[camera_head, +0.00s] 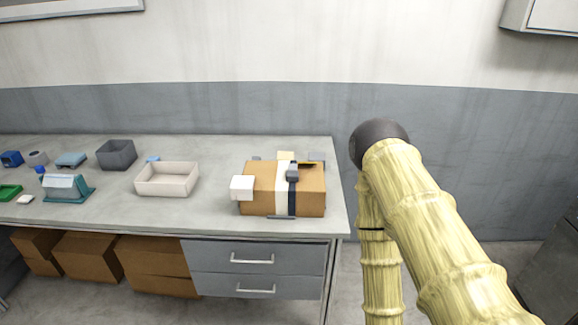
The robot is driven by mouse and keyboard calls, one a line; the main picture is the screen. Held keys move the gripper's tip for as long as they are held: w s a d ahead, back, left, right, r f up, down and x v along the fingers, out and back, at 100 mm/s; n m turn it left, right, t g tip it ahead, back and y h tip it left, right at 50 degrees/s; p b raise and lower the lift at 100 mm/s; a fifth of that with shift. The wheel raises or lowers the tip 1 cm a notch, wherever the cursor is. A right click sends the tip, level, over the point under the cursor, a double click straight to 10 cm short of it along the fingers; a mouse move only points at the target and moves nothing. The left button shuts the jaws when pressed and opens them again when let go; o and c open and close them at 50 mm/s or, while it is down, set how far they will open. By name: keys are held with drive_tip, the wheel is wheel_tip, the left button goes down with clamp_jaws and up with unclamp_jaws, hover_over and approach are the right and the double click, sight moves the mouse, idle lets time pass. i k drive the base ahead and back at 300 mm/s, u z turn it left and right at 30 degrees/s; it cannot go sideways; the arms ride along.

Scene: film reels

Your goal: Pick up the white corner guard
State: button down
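The white corner guard (242,188) is a small white block at the left front corner of a cardboard box (262,203). The box sits near the right end of the grey table. A white band and a dark strap run over the box, with small grey and cream pieces at its other edges. The guard appears to touch the box; I cannot tell how it is attached. My pale yellow arm stands to the right of the table, but my gripper is not in view.
A cream tray (167,187) stands left of the box, with a dark grey bin (116,154) behind it. A teal tape dispenser (68,188) and small items are farther left. Drawers (255,286) and cartons (88,257) are below. The table front between tray and box is clear.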

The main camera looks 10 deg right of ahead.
sight(241, 187)
drive_tip(key=z, duration=1.15)
drive_tip(key=i, duration=0.45)
drive_tip(key=u, duration=2.5)
